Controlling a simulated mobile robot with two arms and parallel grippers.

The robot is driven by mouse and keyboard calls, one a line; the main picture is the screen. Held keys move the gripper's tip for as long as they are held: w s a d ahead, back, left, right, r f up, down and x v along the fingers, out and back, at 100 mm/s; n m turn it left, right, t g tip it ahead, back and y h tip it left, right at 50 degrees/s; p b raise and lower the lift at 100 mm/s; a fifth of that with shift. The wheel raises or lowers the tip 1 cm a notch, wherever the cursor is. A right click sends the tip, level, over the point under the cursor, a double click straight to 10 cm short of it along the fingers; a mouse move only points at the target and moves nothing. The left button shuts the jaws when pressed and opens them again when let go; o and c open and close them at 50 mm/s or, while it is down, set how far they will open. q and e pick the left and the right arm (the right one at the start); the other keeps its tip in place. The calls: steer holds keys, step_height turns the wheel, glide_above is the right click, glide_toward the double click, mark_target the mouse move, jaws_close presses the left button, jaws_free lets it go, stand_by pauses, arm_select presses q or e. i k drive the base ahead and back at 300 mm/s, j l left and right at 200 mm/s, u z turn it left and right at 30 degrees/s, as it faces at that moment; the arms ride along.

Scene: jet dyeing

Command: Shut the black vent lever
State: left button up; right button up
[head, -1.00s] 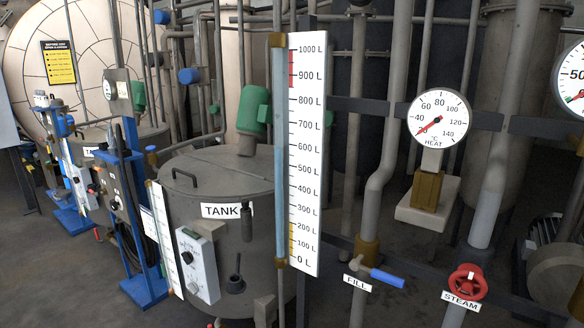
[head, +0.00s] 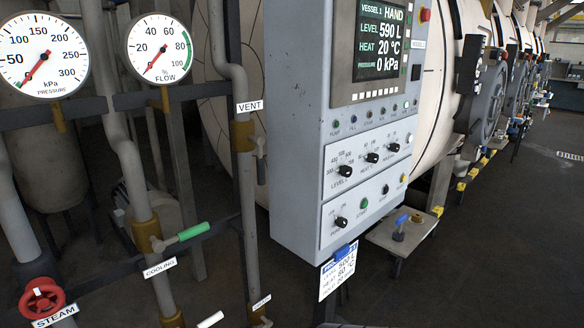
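The vent valve (head: 243,136) is a brass body on a vertical grey pipe, under a white VENT label (head: 249,106). Its dark lever (head: 261,170) hangs down from a light stub on the valve's right side, roughly parallel to the pipe. The lever is small and looks dark grey to black here. Neither of my grippers is in view.
A grey control panel (head: 295,120) stands just right of the vent pipe. A green cooling lever (head: 193,231), a white lever (head: 211,320) and a red steam wheel (head: 42,299) are lower left.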

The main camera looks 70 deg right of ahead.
mark_target(258, 141)
steer(key=z, duration=2)
